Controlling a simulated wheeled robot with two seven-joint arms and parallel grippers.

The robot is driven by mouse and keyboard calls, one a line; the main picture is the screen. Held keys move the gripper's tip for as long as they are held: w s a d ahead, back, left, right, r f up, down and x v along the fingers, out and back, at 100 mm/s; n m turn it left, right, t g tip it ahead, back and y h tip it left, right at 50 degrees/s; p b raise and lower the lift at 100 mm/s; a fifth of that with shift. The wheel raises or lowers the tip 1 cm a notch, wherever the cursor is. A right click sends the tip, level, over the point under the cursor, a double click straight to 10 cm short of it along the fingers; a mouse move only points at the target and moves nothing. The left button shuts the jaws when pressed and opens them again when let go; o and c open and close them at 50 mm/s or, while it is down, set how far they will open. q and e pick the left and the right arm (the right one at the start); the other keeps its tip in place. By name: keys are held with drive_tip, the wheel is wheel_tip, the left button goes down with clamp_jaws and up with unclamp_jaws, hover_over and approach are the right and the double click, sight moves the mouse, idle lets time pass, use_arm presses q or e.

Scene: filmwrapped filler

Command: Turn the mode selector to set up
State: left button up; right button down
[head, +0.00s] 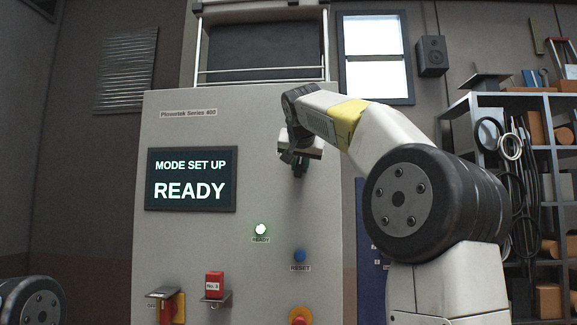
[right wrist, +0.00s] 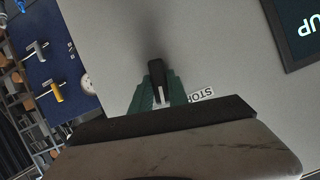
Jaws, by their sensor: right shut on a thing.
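The control cabinet (head: 250,130) stands in front of me. Its display (head: 190,180) reads "MODE SET UP" and "READY". My right gripper (head: 297,160) is at the cabinet's upper right face, where it hides the mode selector in the head view. In the right wrist view, the selector's black handle (right wrist: 156,72) stands between the green fingers of my right gripper (right wrist: 159,92), which is shut on it. A label reading "STOP" (right wrist: 202,95) shows upside down beside the fingers; other labels around the selector are hidden. My left gripper is out of view.
A lit ready lamp (head: 260,229), a blue reset button (head: 299,256), a red tag marked No. 3 (head: 214,285), a red and yellow switch (head: 170,305) and a red button (head: 300,315) are lower on the cabinet. A shelf rack (head: 500,97) stands at the right.

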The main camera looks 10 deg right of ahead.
drive_tip(key=shift+a+f+n+g+h, duration=0.1)
drive_tip(key=shift+n+g+h, duration=0.2)
drive_tip(key=shift+n+h, duration=0.3)
idle(0.3)
drive_tip(key=c, duration=1.3)
unclamp_jaws()
drive_tip(key=v, duration=0.7)
drive_tip(key=shift+s+a, duration=0.1)
drive_tip(key=shift+s, duration=0.25)
